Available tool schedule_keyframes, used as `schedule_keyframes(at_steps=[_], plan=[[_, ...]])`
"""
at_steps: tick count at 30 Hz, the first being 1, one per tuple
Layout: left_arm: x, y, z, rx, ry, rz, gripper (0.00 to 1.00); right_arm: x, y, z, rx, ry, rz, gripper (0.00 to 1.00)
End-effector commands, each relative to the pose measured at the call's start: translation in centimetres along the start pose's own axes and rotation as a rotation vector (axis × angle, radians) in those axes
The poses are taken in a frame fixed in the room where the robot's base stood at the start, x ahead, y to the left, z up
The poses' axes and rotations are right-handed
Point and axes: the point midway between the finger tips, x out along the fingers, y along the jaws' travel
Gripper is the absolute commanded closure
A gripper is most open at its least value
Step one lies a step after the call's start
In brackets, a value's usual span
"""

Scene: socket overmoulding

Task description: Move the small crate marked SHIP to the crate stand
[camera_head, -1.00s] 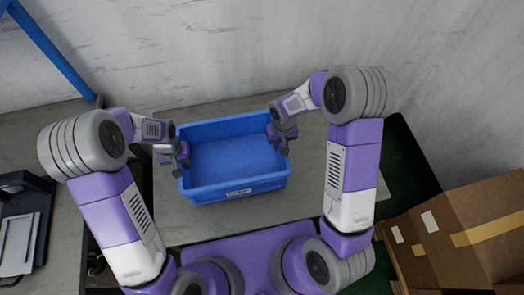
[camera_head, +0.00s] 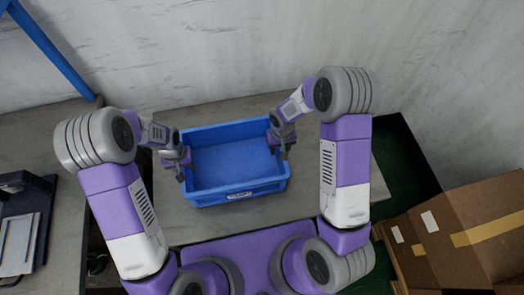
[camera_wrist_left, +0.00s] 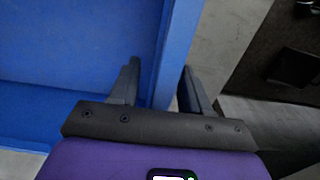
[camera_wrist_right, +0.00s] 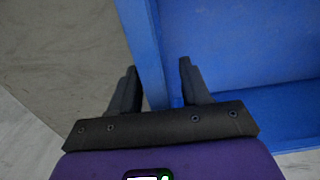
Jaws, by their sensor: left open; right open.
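The blue crate (camera_head: 237,190) is open-topped and looks empty, on the grey table in the middle of the head view. Its near wall bears a small white label too small to read. My left gripper (camera_head: 184,167) is open at the crate's left wall; in the left wrist view its fingers (camera_wrist_left: 158,85) stand either side of that wall (camera_wrist_left: 170,45). My right gripper (camera_head: 283,146) is open at the right wall; in the right wrist view its fingers (camera_wrist_right: 158,82) straddle that wall (camera_wrist_right: 146,45). I cannot tell which surface is the crate stand.
The grey table (camera_head: 215,222) has bare room around the crate. A wall (camera_head: 230,50) rises behind it. At the left, a dark tray-like device (camera_head: 25,225) sits on another grey surface. Cardboard boxes (camera_head: 465,230) stand at the right, beside a dark green surface (camera_head: 405,165).

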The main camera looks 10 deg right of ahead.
Motion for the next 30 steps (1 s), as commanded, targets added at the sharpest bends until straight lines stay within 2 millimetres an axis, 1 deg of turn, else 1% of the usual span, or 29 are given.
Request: schedule_keyframes(at_steps=[7,11,14,21,24,27,30], plan=[[0.0,0.0,0.0,0.000,0.000,0.000,0.53,0.0,0.0,0.0,0.000,0.000,0.000,0.53],[-0.7,0.0,-0.1,0.000,0.003,0.000,0.53,0.0,0.0,0.0,0.000,0.000,0.000,0.53],[-2.2,0.0,-0.1,0.000,0.005,0.001,0.53,0.0,0.0,0.0,0.000,0.000,0.000,0.53],[-7.4,0.0,-0.1,0.000,0.007,0.001,0.53,0.0,0.0,0.0,0.000,0.000,0.000,0.53],[-9.3,0.0,-0.1,0.000,0.006,0.001,0.53,0.0,0.0,0.0,0.000,0.000,0.000,0.53],[-10.7,0.0,-0.1,0.000,0.004,0.001,0.53,0.0,0.0,0.0,0.000,0.000,0.000,0.53],[-11.6,0.0,0.0,0.001,0.002,0.000,0.53,0.0,0.0,0.0,0.000,0.000,0.000,0.53]])
